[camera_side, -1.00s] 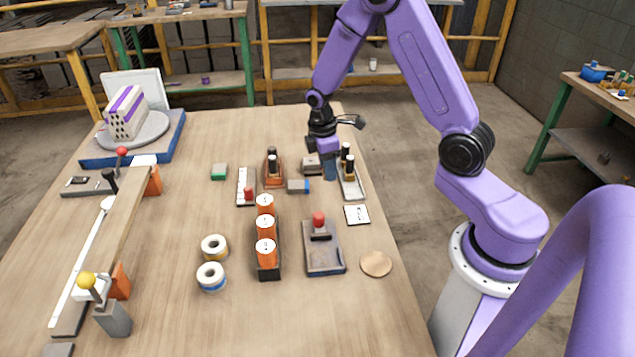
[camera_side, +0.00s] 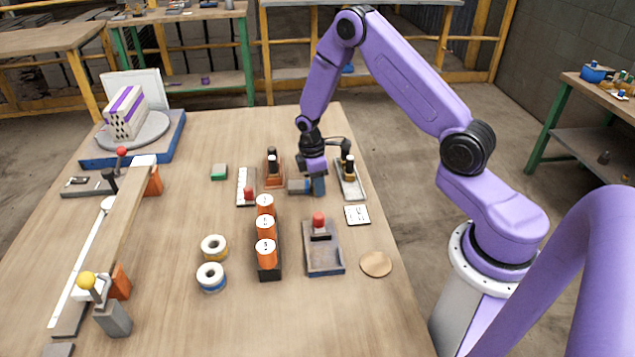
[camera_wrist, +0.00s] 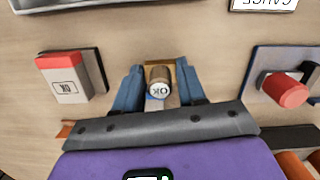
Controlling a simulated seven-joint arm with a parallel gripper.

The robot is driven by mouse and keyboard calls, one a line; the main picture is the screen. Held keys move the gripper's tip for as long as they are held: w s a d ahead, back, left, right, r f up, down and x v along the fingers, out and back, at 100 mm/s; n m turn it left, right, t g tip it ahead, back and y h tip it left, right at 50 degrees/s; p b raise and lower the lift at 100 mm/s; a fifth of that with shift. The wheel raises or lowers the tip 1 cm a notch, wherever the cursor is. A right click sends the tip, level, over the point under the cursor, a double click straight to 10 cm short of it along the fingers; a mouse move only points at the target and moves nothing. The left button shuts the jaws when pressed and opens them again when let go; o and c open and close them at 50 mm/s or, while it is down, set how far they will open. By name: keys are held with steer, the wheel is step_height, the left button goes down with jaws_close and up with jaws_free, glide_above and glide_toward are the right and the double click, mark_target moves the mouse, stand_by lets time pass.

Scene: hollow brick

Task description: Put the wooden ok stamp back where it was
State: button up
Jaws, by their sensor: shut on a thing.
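My gripper (camera_wrist: 160,88) has its blue fingers closed around the wooden ok stamp. In the side view my gripper (camera_side: 318,186) points down low over the table, beside a small grey block (camera_side: 297,186). The stamp is not clear in that view. I cannot tell whether the stamp touches anything below it.
A red-knobbed piece (camera_wrist: 284,90) on a blue-grey tray (camera_side: 325,262) is near. An orange stand (camera_side: 272,181), a pale tray (camera_side: 352,190) and orange cans (camera_side: 265,226) surround it.

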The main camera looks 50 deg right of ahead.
steer(key=o, duration=0.8)
steer(key=shift+f, duration=0.15)
steer(key=shift+o, duration=0.2)
step_height(320, 180, up, 11)
steer(key=a, duration=0.1)
steer(key=s+a+r, duration=0.4)
steer(key=a+r, duration=0.2)
steer(key=a, duration=0.2)
steer(key=s+a+r+n+t+y, duration=0.1)
steer(key=s+a+r, duration=0.25)
steer(key=s, duration=0.45)
steer(key=s+a+r, duration=0.2)
steer(key=s+a, duration=0.2)
steer(key=s, duration=0.4)
steer(key=s+d+r+n, duration=0.1)
steer(key=s, duration=0.9)
steer(key=shift+s+d+y, duration=0.3)
steer(key=shift+s+d, duration=0.05)
steer(key=shift+s, duration=0.05)
